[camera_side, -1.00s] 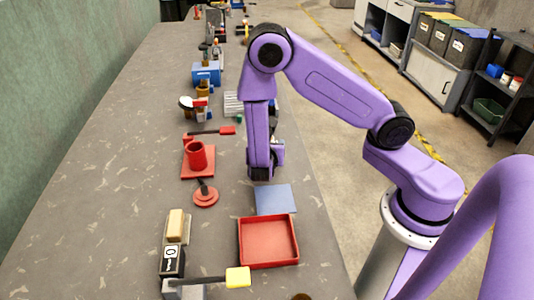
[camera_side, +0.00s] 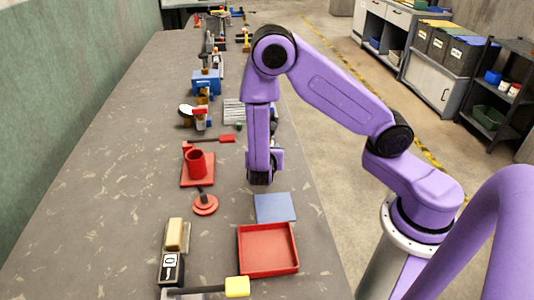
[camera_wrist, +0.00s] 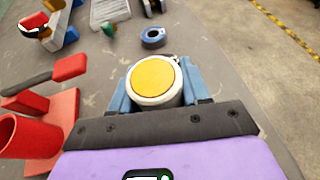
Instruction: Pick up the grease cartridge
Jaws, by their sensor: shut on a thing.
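The grease cartridge (camera_wrist: 153,77) appears to be the white cylinder with a round orange-yellow end in the wrist view. My gripper (camera_wrist: 156,90) is shut on it, with a blue finger on either side, and the cartridge's end faces the wrist camera. In the side view my gripper (camera_side: 260,181) points down over the right part of the bench, just behind the blue mat. The cartridge cannot be made out there. Its lower part is hidden in the wrist view, so I cannot tell if it touches the bench.
A red tray (camera_side: 240,262) and a flat blue mat (camera_side: 275,208) lie in front of my gripper. A red cup (camera_side: 196,163) on a red plate stands to the left. A blue ring (camera_wrist: 153,38) lies beyond the cartridge. The bench's left side is clear.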

